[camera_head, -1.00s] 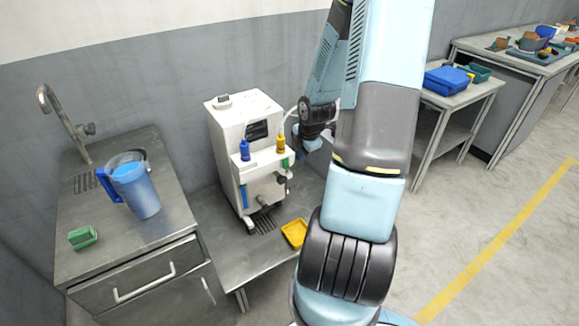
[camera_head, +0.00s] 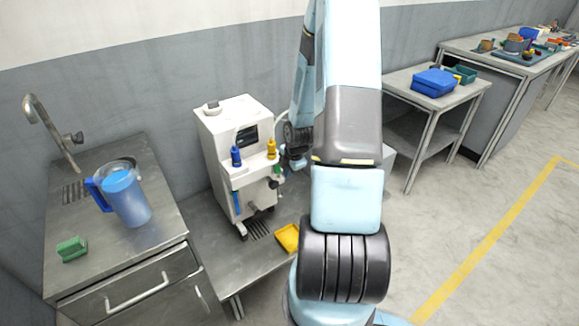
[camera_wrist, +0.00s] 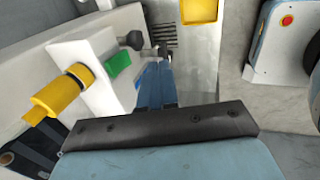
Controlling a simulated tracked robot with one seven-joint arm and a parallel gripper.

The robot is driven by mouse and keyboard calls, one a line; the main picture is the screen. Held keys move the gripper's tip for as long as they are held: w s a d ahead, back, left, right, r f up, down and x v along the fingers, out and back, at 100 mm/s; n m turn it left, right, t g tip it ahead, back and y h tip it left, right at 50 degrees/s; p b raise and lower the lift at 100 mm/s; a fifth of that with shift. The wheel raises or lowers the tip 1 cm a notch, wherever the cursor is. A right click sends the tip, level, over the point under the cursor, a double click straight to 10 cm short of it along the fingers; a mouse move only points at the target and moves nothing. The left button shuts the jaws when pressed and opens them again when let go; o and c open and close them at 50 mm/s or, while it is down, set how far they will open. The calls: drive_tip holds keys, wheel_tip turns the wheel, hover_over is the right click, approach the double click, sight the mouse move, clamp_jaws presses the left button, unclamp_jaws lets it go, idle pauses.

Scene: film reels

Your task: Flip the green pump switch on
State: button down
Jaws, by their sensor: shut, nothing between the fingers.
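The white pump machine (camera_head: 226,150) stands on the low metal bench. Its green switch (camera_head: 277,170) is a small patch on its right side in the head view, close to my arm. In the wrist view the green switch (camera_wrist: 118,62) shows on a white face, just left of my gripper (camera_wrist: 154,70). My gripper is shut and empty, with its fingertips beside the switch; I cannot tell whether they touch it. In the head view my arm hides most of the gripper. The switch's on or off position is not clear.
A yellow-capped fitting (camera_wrist: 58,92) and dark knobs (camera_wrist: 133,40) stick out near my fingers. A yellow tray (camera_head: 288,238) lies on the bench. At left are a sink counter with a blue pitcher (camera_head: 126,197) and green sponge (camera_head: 71,248). The floor at right is clear.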

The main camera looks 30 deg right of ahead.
sight(278, 169)
drive_tip(key=shift+w+a+f, duration=0.1)
drive_tip(key=shift+w+f, duration=0.4)
drive_tip(key=shift+w, duration=0.3)
drive_tip(key=shift+w+d+f, duration=0.1)
drive_tip(key=shift+w+f, duration=0.35)
drive_tip(key=shift+w, duration=0.3)
drive_tip(key=shift+w+a+f, duration=0.1)
drive_tip(key=shift+w+f, duration=0.4)
drive_tip(key=shift+w, duration=0.3)
